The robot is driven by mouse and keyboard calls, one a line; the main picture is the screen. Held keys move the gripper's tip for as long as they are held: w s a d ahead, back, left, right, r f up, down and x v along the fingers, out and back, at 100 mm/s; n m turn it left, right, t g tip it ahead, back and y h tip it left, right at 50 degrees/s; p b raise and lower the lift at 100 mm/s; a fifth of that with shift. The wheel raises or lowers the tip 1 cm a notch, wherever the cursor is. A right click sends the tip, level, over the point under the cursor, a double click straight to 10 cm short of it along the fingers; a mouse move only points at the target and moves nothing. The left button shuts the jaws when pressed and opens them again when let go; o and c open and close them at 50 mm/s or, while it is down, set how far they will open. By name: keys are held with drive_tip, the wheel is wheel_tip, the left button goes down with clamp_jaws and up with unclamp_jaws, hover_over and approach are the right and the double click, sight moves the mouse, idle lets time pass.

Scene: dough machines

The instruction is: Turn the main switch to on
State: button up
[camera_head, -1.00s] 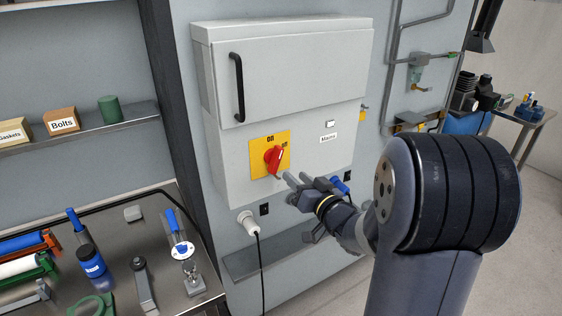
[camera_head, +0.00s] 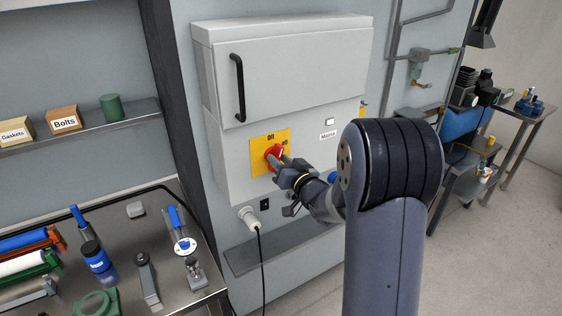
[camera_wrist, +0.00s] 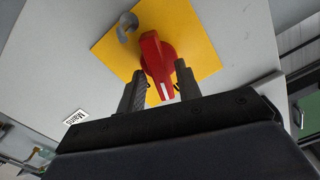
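The main switch is a red rotary knob (camera_head: 273,154) on a yellow plate (camera_head: 257,161) on the front of the grey cabinet. The plate reads ON at its top; the lettering to the right of the knob is partly covered. My gripper (camera_head: 284,165) reaches the knob from the lower right. In the wrist view the red knob (camera_wrist: 157,62) has its white-marked end between my two fingertips (camera_wrist: 160,80). The fingers are apart, one on each side of it, and I see no firm grip. The head view hides most of the knob's handle.
The cabinet (camera_head: 290,75) has a black handle (camera_head: 238,88) and a Mains label (camera_head: 328,135). A white plug (camera_head: 248,217) with a hanging cable sits below it. A workbench (camera_head: 130,235) with tools stands at left. Open floor lies at right.

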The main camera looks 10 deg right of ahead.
clamp_jaws()
drive_tip(key=b, duration=0.1)
drive_tip(key=n+b, duration=0.1)
drive_tip(key=b, duration=0.1)
drive_tip(key=shift+f+n, duration=0.3)
drive_tip(key=shift+r+n+b, duration=0.1)
drive_tip(key=shift+n+b, duration=0.6)
drive_tip(key=shift+b, duration=0.45)
drive_tip(key=shift+a+r+n+b, duration=0.1)
drive_tip(key=shift+r+n+b, duration=0.05)
drive_tip(key=shift+n+b, duration=0.3)
